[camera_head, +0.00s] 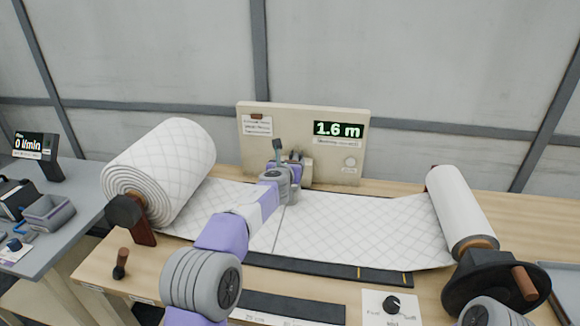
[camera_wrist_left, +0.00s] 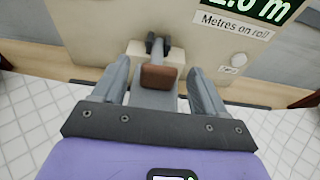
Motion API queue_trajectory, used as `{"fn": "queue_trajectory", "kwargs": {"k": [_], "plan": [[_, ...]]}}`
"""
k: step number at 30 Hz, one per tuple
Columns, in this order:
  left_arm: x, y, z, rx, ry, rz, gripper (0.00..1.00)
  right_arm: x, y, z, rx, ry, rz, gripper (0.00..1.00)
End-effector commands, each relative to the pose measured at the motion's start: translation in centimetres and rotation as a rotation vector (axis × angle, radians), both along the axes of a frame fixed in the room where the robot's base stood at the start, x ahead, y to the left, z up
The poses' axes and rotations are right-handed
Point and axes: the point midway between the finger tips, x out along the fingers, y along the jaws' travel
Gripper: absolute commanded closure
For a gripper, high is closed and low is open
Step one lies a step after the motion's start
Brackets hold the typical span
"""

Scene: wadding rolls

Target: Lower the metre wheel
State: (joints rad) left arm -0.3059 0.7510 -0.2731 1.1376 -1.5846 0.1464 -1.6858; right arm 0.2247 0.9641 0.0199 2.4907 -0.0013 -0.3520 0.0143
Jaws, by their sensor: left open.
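A metre wheel arm with a brown grip (camera_wrist_left: 158,77) shows in the left wrist view. It reaches out from a beige block with a small dark wheel-like part (camera_wrist_left: 156,43) at its far end, in front of the counter panel. In the head view the block (camera_head: 306,172) is partly hidden by my left gripper (camera_head: 287,155). My left gripper also shows in the wrist view (camera_wrist_left: 158,88), open, with one finger on each side of the brown grip. Gaps show beside the grip. Contact of the wheel with the white wadding (camera_head: 345,222) cannot be seen. My right gripper is out of view.
The beige panel (camera_head: 300,118) carries a display (camera_head: 338,129) reading 1.6 m. A thick wadding roll (camera_head: 165,170) lies left, and a thinner roll (camera_head: 460,208) right, with a dark crank wheel (camera_head: 490,285). A knob (camera_head: 391,304) sits at the front. A side table (camera_head: 75,228) stands left.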

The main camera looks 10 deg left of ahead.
Motion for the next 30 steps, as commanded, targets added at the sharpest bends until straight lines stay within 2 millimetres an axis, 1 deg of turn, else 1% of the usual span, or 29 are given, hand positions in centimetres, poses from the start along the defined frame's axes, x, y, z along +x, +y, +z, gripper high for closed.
{"fn": "queue_trajectory", "kwargs": {"k": [1, 6, 12, 17, 26, 29, 30], "plan": [[-0.8, 0.0, -0.1, 0.0, -0.002, -0.001, 0.28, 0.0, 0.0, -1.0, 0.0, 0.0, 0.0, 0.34], [-3.1, 0.0, 0.6, 0.0, -0.001, -0.001, 0.28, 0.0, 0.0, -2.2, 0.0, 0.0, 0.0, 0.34], [-5.0, 0.0, 1.2, 0.0, 0.002, -0.001, 0.28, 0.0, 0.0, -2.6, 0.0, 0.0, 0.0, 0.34], [-5.6, 0.0, 1.3, 0.0, 0.003, 0.0, 0.28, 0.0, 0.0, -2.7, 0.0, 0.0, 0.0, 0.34], [-5.6, 0.0, 1.5, 0.0, 0.002, 0.0, 0.28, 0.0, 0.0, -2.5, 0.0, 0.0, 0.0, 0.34], [-5.6, 0.0, 2.6, 0.0, 0.002, 0.0, 0.28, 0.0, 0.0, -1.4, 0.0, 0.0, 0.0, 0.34], [-5.6, 0.0, 3.4, 0.0, 0.002, 0.0, 0.28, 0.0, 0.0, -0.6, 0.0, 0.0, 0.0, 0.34]]}}
